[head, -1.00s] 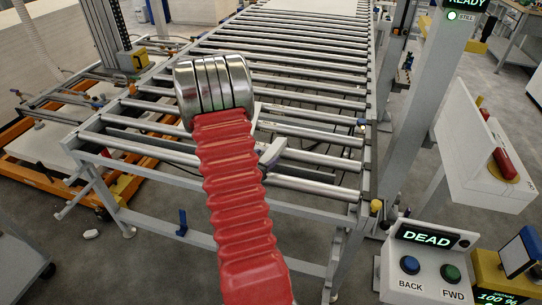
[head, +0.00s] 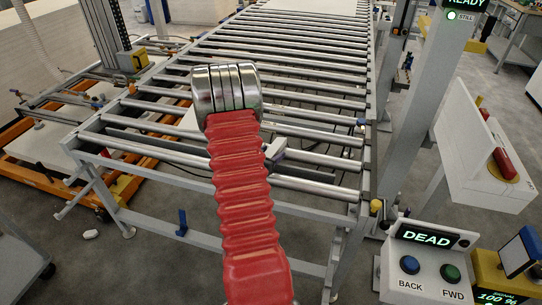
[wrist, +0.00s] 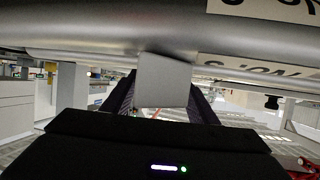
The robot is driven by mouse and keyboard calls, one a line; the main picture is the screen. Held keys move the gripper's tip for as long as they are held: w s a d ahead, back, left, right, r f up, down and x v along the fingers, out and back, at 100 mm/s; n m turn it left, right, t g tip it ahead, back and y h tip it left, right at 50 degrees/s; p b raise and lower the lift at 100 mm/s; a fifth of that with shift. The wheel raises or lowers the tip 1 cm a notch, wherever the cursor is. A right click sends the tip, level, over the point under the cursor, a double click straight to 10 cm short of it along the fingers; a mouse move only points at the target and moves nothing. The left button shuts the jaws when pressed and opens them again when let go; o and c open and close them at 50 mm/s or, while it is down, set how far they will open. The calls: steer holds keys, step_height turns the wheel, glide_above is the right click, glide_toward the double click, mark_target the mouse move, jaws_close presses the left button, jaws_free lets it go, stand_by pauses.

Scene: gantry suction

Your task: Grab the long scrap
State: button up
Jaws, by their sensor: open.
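My gripper (wrist: 162,98) is open in the wrist view, with its dark fingers apart. A flat pale grey piece (wrist: 163,75) stands between the fingers, against a large metal roller. It may be the long scrap, but its full length does not show. In the head view, my red-sleeved arm reaches over the near end of the roller conveyor and hides most of the gripper. A pale patch (head: 187,122) shows among the rollers left of the arm. I cannot tell whether it is the same piece.
The roller conveyor (head: 310,187) runs away from me, with open gaps between rollers. A control box (head: 428,262) reading DEAD stands at the front right, beside a grey post (head: 412,130). An orange frame (head: 30,180) stands at the left.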

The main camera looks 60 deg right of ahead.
mark_target(271, 151)
steer(key=c, duration=1.3)
steer(key=shift+r, duration=0.1)
steer(key=shift+r, duration=4.95)
